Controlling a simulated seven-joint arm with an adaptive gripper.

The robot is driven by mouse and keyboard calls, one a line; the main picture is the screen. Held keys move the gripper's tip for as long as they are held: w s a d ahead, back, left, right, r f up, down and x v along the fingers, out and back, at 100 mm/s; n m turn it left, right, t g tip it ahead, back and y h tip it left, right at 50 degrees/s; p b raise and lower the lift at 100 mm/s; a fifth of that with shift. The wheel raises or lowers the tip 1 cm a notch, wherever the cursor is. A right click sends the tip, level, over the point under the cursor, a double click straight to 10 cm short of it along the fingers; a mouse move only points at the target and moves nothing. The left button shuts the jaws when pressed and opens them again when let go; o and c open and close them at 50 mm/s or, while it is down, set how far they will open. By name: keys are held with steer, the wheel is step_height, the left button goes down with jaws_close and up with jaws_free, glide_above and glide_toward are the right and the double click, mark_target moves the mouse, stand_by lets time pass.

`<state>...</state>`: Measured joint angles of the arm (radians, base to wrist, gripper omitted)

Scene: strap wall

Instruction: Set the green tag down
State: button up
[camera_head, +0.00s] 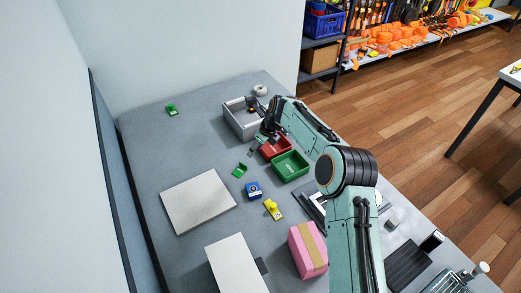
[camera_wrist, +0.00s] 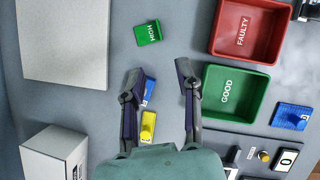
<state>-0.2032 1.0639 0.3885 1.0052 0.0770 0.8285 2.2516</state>
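A green tag with white lettering (camera_wrist: 148,33) lies on the grey table in the wrist view, beyond my fingertips. In the head view a green tag (camera_head: 239,170) lies left of the green bin, and another green tag (camera_head: 171,109) lies at the far left of the table. My gripper (camera_wrist: 160,72) is open, with its two fingers wide apart and nothing held between them. In the head view my gripper (camera_head: 256,148) hangs beside the red bin, partly hidden by my arm.
A red FAULTY bin (camera_wrist: 243,28) and a green GOOD bin (camera_wrist: 228,92) stand at the right. A blue tag (camera_head: 254,190) and a yellow tag (camera_head: 272,209) lie nearby. A pale board (camera_head: 198,200), a white box (camera_head: 237,265) and a pink box (camera_head: 307,250) take up room.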

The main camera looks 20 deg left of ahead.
steer(key=s+d+r+n+h, duration=0.3)
steer(key=s+d+r+n, duration=0.9)
steer(key=s+d+r, duration=0.2)
steer(key=s+d+n, duration=0.3)
steer(key=s+n, duration=0.1)
steer(key=s, duration=0.4)
steer(key=s+d+n+g, duration=0.1)
steer(key=s+d+n, duration=0.2)
steer(key=s, duration=0.5)
steer(key=s+d+n, duration=0.4)
steer(key=s, duration=0.4)
steer(key=shift+s+f+n+g, duration=0.2)
steer(key=shift+s+n+g, duration=0.1)
steer(key=shift+g, duration=0.1)
steer(key=shift+d, duration=0.1)
steer(key=o, duration=0.5)
